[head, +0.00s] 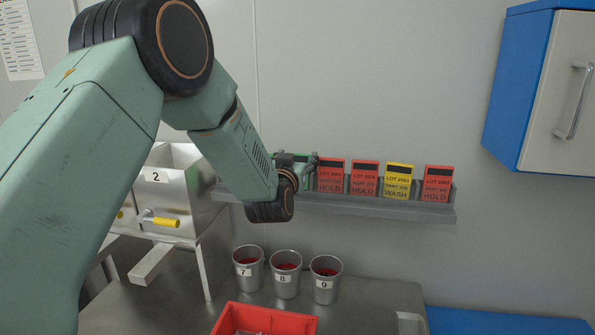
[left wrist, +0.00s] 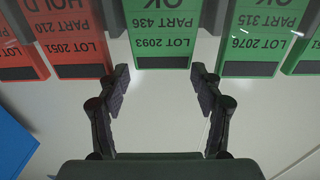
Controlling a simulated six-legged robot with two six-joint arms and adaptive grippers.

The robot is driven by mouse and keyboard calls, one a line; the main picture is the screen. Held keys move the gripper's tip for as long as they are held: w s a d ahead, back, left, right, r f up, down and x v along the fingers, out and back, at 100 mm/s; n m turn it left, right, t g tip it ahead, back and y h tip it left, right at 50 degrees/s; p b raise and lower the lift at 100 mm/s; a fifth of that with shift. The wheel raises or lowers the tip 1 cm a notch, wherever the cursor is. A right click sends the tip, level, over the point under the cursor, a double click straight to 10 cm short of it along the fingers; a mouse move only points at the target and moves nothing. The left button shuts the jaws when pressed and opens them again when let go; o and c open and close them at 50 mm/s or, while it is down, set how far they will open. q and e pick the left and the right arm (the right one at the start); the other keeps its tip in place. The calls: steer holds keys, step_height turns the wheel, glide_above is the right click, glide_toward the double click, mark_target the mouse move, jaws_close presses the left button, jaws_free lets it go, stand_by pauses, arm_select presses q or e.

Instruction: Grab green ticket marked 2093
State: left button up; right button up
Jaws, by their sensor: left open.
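The green ticket marked LOT 2093, PART 436, OK (left wrist: 166,32) is upside down at the top middle of the left wrist view. My left gripper (left wrist: 160,76) is open and empty, its fingertips to either side of the ticket's dark-banded edge. I cannot tell whether they touch it. In the head view my left gripper (head: 298,160) is at the left part of the wall rack (head: 390,208). My arm and gripper hide most of the green tickets there. My right gripper is not in view.
Beside it are a green LOT 2076 ticket (left wrist: 258,38) and a red LOT 2051 ticket (left wrist: 72,40). Farther right on the rack are more red tickets and a yellow WASH ticket (head: 398,181). Numbered cups (head: 285,281) and a red tray (head: 222,318) stand below.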

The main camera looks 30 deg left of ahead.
arm_select(q)
steer(key=shift+s+a, duration=0.15)
steer(key=shift+s, duration=0.05)
steer(key=shift+w+a+f, duration=0.1)
steer(key=shift+a, duration=0.25)
steer(key=c, duration=0.3)
steer(key=shift+d, duration=0.4)
steer(key=c, duration=0.6)
steer(key=shift+a, duration=0.25)
jaws_close()
